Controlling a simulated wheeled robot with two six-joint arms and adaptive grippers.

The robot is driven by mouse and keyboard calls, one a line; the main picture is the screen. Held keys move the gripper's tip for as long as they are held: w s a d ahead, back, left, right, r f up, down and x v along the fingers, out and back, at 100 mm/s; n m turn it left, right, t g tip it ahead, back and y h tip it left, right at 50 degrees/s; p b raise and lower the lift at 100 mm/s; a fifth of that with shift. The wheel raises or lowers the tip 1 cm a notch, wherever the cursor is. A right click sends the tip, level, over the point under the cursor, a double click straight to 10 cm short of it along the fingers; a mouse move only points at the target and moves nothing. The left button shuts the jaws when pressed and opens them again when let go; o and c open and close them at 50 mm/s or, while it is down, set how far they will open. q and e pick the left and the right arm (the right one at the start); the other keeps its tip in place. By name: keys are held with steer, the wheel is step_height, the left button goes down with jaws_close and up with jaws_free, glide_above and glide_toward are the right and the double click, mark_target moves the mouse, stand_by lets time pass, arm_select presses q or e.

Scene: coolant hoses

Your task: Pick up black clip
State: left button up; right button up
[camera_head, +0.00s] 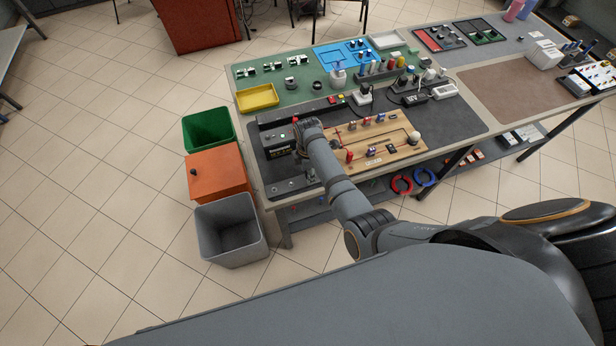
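I cannot pick out the black clip for certain at this size. Small black-and-white pieces (272,67) stand in a row on the green mat (310,92). A small dark piece (371,151) lies on the wooden board (398,155), which also carries red, blue and white parts. My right arm comes in from the right and reaches over the dark mat, left of the board. My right gripper (301,137) is at its far end, beside a black device with a green light (270,146). Its fingers are too small and dark to read. My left gripper is not in view.
A yellow tray (257,98) and a blue tray (335,55) lie on the bench. Green (208,129), orange (216,172) and grey (229,231) bins stand on the floor left of it. The floor at left is clear.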

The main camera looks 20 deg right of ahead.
steer(key=shift+r, duration=0.1)
steer(key=shift+c, duration=0.4)
steer(key=shift+s, duration=0.1)
steer(key=c, duration=0.5)
jaws_close()
